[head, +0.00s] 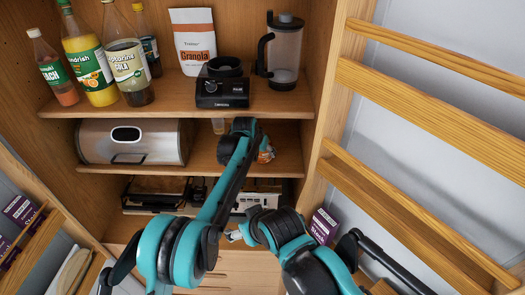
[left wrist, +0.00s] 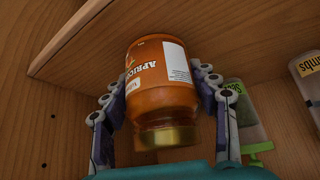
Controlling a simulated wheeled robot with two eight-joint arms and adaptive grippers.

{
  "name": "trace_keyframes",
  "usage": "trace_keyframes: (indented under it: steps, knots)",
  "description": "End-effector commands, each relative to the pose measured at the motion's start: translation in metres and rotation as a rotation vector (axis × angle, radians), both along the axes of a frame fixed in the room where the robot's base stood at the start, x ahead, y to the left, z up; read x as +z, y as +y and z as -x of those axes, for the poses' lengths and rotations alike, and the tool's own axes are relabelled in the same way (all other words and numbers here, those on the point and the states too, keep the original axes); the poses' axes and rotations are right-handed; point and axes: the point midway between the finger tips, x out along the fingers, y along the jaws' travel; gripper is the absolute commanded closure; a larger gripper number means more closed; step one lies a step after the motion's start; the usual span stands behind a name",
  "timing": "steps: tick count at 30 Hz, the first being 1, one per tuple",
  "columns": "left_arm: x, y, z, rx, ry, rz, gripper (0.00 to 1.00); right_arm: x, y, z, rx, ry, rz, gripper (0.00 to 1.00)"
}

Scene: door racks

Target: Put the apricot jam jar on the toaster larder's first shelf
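The apricot jam jar (left wrist: 163,98) is orange with a gold lid and white label. It appears lid down in the left wrist view, where other labels are also inverted. My left gripper (left wrist: 158,76) has one finger on each side of it, shut on the glass. In the head view my left gripper (head: 262,147) reaches into the larder's middle compartment, and a small orange part of the jar (head: 267,155) shows there. A shelf board (head: 225,170) lies below. My right gripper (head: 234,236) is mostly hidden near the lower middle, its fingers unclear.
A metal bread bin (head: 132,141) fills the left of that compartment. The upper shelf holds several bottles, a granola bag (head: 193,42), a black appliance (head: 222,90) and a glass press (head: 285,65). The open door rack (head: 420,120) borders the right.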

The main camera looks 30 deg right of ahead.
Motion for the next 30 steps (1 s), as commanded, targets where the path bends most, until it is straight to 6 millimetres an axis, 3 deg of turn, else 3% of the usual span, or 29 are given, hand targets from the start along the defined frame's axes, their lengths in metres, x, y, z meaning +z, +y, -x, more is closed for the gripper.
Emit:
trace_keyframes:
  steps: [1,3,11,17,23,30]
  knots:
    - [-0.001,0.0,0.0,0.0,0.0,0.0,0.31,-0.001,0.0,0.0,0.0,0.0,0.0,0.23]
    - [-0.001,0.0,0.0,0.0,0.0,0.0,0.2,0.0,0.0,0.0,0.0,0.0,0.0,0.23]
    - [0.0,0.0,0.0,0.0,0.0,0.0,0.2,0.0,0.0,0.0,0.0,0.0,0.0,0.23]
    - [0.011,0.005,0.003,0.0,0.0,0.0,0.2,-0.001,0.0,0.0,0.0,0.0,0.0,0.23]
    - [0.046,0.024,0.018,0.0,0.0,0.0,0.2,-0.014,0.0,0.0,0.0,0.0,0.0,0.23]
    - [0.043,0.066,0.05,0.001,0.0,0.0,0.2,-0.028,0.0,0.0,0.0,0.0,0.0,0.23]
